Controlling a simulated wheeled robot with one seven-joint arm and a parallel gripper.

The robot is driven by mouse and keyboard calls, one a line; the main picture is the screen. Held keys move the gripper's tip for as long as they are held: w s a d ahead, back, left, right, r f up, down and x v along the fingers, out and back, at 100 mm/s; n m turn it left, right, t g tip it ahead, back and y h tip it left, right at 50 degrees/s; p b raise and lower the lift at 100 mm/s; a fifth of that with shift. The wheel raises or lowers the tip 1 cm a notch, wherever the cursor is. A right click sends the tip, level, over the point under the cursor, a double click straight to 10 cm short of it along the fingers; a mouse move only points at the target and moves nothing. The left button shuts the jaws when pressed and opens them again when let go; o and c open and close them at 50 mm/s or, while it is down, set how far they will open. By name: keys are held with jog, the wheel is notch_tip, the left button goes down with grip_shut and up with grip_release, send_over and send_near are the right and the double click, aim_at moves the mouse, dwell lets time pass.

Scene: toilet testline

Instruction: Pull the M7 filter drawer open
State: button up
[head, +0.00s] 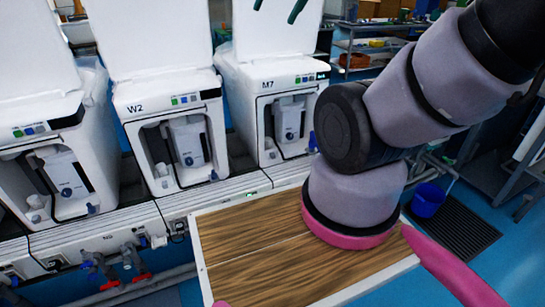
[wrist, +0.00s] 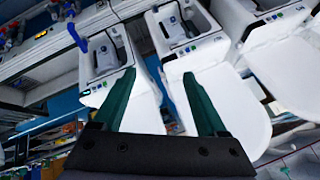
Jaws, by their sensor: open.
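The M7 unit (head: 272,100) is the white machine at the right end of the row in the head view, with its lid raised. In its open front recess sits a pale box-like insert (head: 290,120) with a small dark round mark, pushed back inside; I cannot tell whether it is the filter drawer. My gripper (head: 277,8) shows only as two green fingertips at the top edge, in front of or above the M7 lid. In the wrist view my gripper (wrist: 157,76) is open and empty, its green fingers wide apart over the white units, whose labels I cannot read.
The W2 unit (head: 170,125) and another similar machine (head: 55,165) stand to the left, lids raised. A wood-topped table (head: 260,240) is in front, beneath my arm. Blue and red valves (head: 105,268) line the lower front. A blue bucket (head: 428,200) stands on the floor at right.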

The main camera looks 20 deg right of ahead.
jog(key=shift+w, duration=0.15)
jog(key=shift+c, duration=0.5)
jog(key=n+t+h, duration=0.1)
jog(key=n+t, duration=0.2)
jog(key=n, duration=0.3)
send_over(274, 156)
jog(key=s+d, duration=0.4)
notch_tip(274, 156, down, 46)
jog(key=f, duration=0.1)
jog(key=s+a+f+m+t, duration=0.1)
jog(key=s+a+f+t, duration=0.15)
jog(key=f, duration=0.65)
jog(key=s+a+f+t, duration=0.1)
jog(key=s+f, duration=0.3)
jog(key=f, duration=0.5)
jog(key=shift+h, duration=0.3)
jog(key=x, duration=1)
jog(key=shift+w+a, duration=0.1)
jog(key=shift+w, duration=0.1)
